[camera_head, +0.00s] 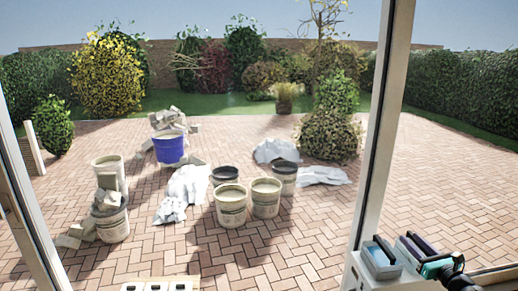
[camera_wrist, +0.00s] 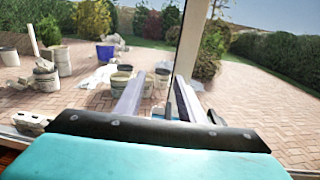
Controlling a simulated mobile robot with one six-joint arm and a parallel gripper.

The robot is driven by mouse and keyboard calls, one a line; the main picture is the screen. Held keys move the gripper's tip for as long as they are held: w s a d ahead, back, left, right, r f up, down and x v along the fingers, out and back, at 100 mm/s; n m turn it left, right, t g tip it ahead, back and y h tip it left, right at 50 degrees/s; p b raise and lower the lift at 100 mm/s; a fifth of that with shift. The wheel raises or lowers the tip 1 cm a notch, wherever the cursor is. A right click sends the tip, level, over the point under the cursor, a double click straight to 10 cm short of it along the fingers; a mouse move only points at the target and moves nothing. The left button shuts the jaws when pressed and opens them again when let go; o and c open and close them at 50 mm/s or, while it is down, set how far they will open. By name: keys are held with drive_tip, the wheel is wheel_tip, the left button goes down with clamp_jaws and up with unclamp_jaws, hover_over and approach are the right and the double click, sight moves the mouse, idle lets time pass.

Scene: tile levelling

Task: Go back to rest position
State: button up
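My gripper (camera_wrist: 158,92) shows in the wrist view as two pale fingers standing apart, with nothing seen held between them. Its teal body with a dark front edge fills the bottom of that view. In the head view the teal and black end of my arm is at the lower right, beside a white stand (camera_head: 388,280). A grey-blue block (camera_head: 381,257) and a dark purple-topped block (camera_head: 417,246) sit on the stand. The fingertips are hard to make out in the head view.
A window or door frame post (camera_head: 380,120) rises close by. Beyond it, a brick patio (camera_head: 300,240) holds several buckets, including a blue bucket (camera_head: 170,150), and white sacks (camera_head: 187,186). A pale rack with dark openings (camera_head: 158,286) is at bottom centre. Hedges stand behind.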

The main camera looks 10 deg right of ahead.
drive_tip(key=w+a+f+n+g+y+b, duration=0.25)
drive_tip(key=w+a+f, duration=0.25)
drive_tip(key=a+f, duration=0.6)
drive_tip(key=w+a+f+n+g+y+b, duration=0.1)
drive_tip(key=w+a+f+y+b, duration=0.3)
drive_tip(key=a+f, duration=0.7)
drive_tip(key=s+a+f+n+g+y+b, duration=0.1)
drive_tip(key=s+a+f+n+g+b, duration=0.15)
drive_tip(key=a+f, duration=0.9)
drive_tip(key=s+a+f+n+g+y+b, duration=0.3)
drive_tip(key=a+f, duration=0.5)
drive_tip(key=a, duration=0.6)
drive_tip(key=s+a+f+n+g+h+b, duration=0.2)
drive_tip(key=s+a+f+n+g, duration=0.4)
drive_tip(key=s+f, duration=0.45)
drive_tip(key=s+a+f+n+g+h+b, duration=0.2)
drive_tip(key=s+a+f+n+g+b, duration=0.15)
drive_tip(key=s+a+f+n, duration=0.5)
drive_tip(key=s+d+f+n+g+h, duration=0.1)
drive_tip(key=s+d+f+g, duration=0.15)
drive_tip(key=s, duration=0.25)
drive_tip(key=s+d+f+n+g+h, duration=0.1)
drive_tip(key=s+f+n, duration=0.1)
drive_tip(key=s+f, duration=0.3)
drive_tip(key=s+d+r+n+g+h, duration=0.1)
drive_tip(key=s+d+n+h, duration=0.3)
drive_tip(key=d+n, duration=0.5)
drive_tip(key=shift+s+d+n, duration=0.35)
drive_tip(key=shift+s, duration=0.5)
